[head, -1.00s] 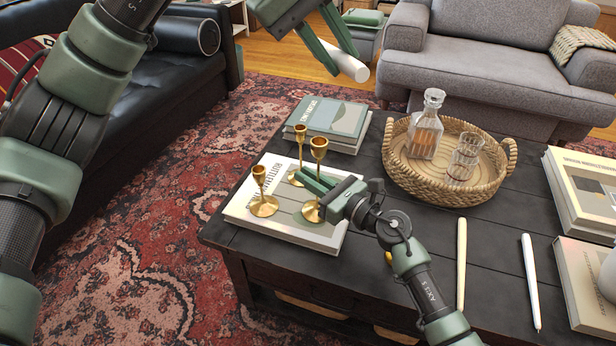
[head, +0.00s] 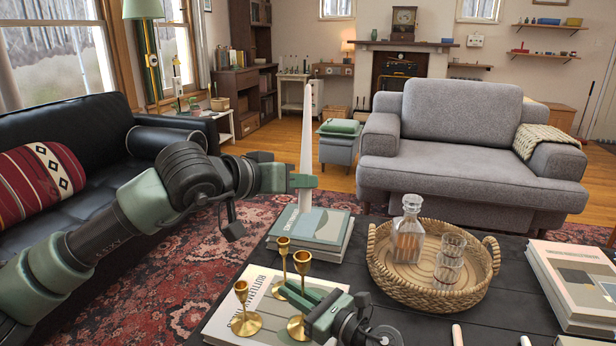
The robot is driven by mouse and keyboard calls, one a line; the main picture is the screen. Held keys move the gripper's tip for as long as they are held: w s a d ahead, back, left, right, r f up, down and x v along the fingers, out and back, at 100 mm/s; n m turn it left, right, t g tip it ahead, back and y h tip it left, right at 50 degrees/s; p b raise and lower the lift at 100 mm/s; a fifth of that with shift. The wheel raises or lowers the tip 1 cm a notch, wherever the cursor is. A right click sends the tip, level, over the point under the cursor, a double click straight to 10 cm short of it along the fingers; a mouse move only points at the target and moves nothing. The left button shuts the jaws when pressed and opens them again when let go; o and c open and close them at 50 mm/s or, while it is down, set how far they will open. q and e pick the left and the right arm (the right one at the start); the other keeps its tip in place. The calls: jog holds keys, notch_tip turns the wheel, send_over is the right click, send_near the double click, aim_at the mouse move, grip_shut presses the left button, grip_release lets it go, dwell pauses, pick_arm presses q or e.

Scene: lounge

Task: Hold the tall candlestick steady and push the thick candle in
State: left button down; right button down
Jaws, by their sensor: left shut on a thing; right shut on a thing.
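The tall brass candlestick (head: 302,261) stands upright on a white book, beside two shorter brass candlesticks, one at the back (head: 283,246) and one at the left (head: 241,289). My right gripper (head: 291,291) is shut on the tall candlestick's stem, below its cup. My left gripper (head: 303,182) is shut on the thick white candle (head: 307,148) and holds it upright, above the tall candlestick in the picture. The candle's lower end shows below the fingers, apart from the cup. The fingers hide a short stretch of the candle.
The white book (head: 265,290) lies on the dark table (head: 370,290). Stacked books (head: 335,230) lie behind the candlesticks. A wicker tray (head: 378,262) with a decanter and glasses is to the right. Two candle ends (head: 457,335) (head: 525,341) show at the bottom edge.

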pick_arm(q)
jog(key=m+h, duration=0.1)
jog(key=s+f+m+t+h, duration=0.1)
jog(key=shift+a+f+m, duration=0.2)
jog(key=shift+a+m, duration=0.2)
jog(key=s+f+m+h, duration=0.2)
jog(key=s+f+h, duration=0.1)
jog(key=f, duration=0.3)
jog(key=shift+s+f+m+h, duration=0.3)
jog(key=shift+f+m, duration=0.1)
jog(key=shift+a+f, duration=0.1)
jog(key=shift+f, duration=1.35)
dwell(0.9)
jog(key=c, duration=1.2)
grip_release()
jog(key=shift+o, duration=0.2)
jog(key=v, duration=1.2)
jog(key=shift+s+f, duration=0.1)
